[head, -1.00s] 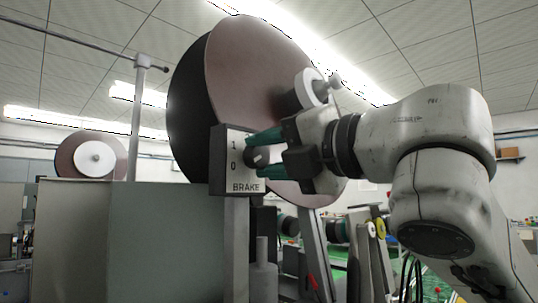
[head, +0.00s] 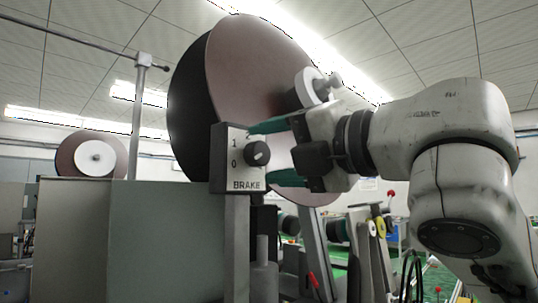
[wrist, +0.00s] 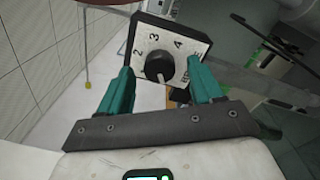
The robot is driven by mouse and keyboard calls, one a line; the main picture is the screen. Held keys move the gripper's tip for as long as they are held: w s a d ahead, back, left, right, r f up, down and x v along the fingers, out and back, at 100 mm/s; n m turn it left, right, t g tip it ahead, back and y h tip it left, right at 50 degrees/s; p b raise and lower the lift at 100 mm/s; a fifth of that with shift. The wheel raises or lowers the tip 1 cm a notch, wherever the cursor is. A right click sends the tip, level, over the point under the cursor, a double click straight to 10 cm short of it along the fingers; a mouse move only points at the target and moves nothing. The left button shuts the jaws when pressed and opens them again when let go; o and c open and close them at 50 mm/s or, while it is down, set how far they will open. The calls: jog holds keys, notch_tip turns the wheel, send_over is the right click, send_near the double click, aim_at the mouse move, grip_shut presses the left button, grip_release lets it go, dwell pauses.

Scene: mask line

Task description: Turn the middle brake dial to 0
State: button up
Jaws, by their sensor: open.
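The brake dial is a dark round knob (head: 258,153) on a pale square plate (head: 231,143) marked BRAKE, with 1 and 0 visible at its left side. In the wrist view the knob (wrist: 159,66) sits on the tilted plate, with 2, 3 and 4 around it. A small light mark shows on the knob, but I cannot tell which number it points at. My gripper (head: 268,152) is open, its green fingers above and below the knob in the head view. In the wrist view the fingers (wrist: 162,74) are to either side, apart from the knob.
A large brown disc (head: 245,80) stands close behind the plate and gripper. A grey cabinet (head: 150,240) fills the lower left. A post (head: 236,250) holds the plate from below. A smaller reel (head: 95,157) is at the far left.

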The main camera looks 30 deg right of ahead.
jog(key=b+v, duration=0.1)
jog(key=v, duration=0.8)
jog(key=shift+s, duration=0.3)
